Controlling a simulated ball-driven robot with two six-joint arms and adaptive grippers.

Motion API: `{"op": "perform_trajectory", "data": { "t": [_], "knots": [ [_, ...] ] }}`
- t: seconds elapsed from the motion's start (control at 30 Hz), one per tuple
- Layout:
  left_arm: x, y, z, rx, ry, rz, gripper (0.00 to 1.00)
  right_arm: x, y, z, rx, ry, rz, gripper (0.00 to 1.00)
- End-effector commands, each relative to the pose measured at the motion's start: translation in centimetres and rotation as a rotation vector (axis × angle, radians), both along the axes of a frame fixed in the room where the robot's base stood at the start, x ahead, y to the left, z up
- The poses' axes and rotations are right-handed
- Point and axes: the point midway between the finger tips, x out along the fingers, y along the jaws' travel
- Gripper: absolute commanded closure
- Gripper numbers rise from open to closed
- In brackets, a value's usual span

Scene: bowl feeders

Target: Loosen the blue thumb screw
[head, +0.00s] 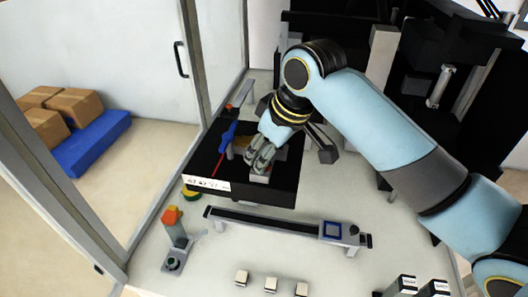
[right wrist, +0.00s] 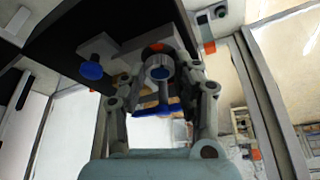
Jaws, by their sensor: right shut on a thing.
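My right gripper (head: 262,160) is over the black feeder unit (head: 280,185) in the head view, with its fingers pointing down. In the right wrist view my right gripper (right wrist: 161,85) has a finger on each side of a pale round part with a blue centre. A blue T-shaped piece, which I take as the blue thumb screw (right wrist: 157,110), shows between the fingers. The gripper is shut on it, though the exact contact is hard to see. In the head view the fingers hide this part. My left gripper is not in view.
A separate blue knob (right wrist: 91,70) sits left of the fingers. A blue lever-like part (head: 226,135) is on the feeder's left side. A dark rail (head: 270,220), an orange-topped post (head: 173,222) and small white blocks (head: 271,284) stand in front. A glass-panelled frame closes the left side.

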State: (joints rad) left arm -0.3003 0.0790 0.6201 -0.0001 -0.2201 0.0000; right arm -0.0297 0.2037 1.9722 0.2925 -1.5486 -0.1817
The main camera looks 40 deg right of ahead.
Motion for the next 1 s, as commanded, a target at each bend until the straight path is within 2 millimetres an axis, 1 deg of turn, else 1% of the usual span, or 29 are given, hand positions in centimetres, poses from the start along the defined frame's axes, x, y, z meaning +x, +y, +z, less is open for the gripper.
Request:
{"op": "perform_trajectory", "data": {
  "t": [0.07, 0.1, 0.23, 0.43, 0.5, 0.73, 0.87, 1.0],
  "knots": [
    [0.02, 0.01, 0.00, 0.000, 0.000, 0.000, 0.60, 0.02, 0.00, 0.03, 0.000, -0.001, 0.000, 1.00],
    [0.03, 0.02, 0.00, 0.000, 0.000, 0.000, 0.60, 0.02, 0.00, 0.03, -0.001, -0.001, 0.000, 0.64],
    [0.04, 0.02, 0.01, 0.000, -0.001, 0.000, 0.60, 0.02, -0.01, 0.02, -0.001, 0.000, -0.001, 0.47],
    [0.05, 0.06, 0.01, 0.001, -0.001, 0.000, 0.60, 0.01, 0.00, 0.01, -0.001, 0.000, -0.001, 0.47],
    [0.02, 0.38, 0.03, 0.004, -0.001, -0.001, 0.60, 0.01, 0.00, 0.00, -0.001, 0.000, -0.001, 0.47],
    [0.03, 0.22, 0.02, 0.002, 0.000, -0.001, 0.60, -0.01, 0.06, -0.01, 0.000, 0.000, -0.027, 0.47],
    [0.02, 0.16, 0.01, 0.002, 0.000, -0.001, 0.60, -0.04, 0.29, -0.03, 0.004, 0.000, -0.151, 0.47],
    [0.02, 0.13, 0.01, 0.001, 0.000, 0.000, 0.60, -0.01, 0.57, 0.01, 0.006, 0.001, -0.393, 0.47]
  ]
}}
